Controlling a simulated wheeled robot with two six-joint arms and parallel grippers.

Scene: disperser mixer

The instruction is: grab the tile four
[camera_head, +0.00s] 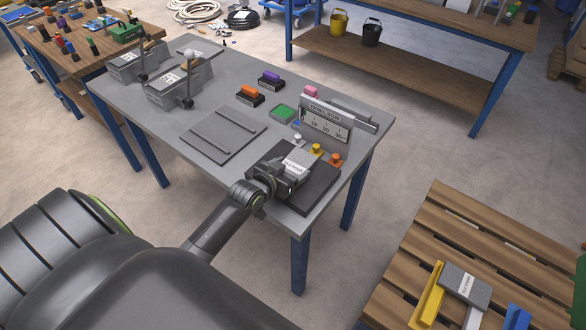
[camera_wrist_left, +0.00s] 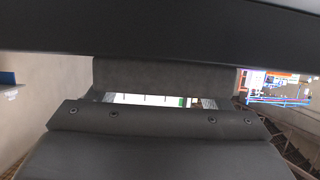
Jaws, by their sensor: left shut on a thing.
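My left gripper (camera_head: 282,180) reaches over the near right part of the grey table and is shut on a dark grey tile with a white label (camera_head: 297,163). The label is too small to read, so I cannot confirm that it is tile four. The gripper partly hides the tile, which is over or on a dark square plate (camera_head: 318,190); I cannot tell whether they touch. In the left wrist view, a dark grey surface (camera_wrist_left: 160,75) shows between the gripper's dark parts. My right gripper is not in view.
A gauge panel (camera_head: 326,122) stands just behind the held tile, with small white, yellow and orange knobs (camera_head: 316,148) in front. A flat grey plate (camera_head: 222,134) lies to the left. Another labelled grey tile (camera_head: 466,283) lies on the wooden pallet (camera_head: 500,245).

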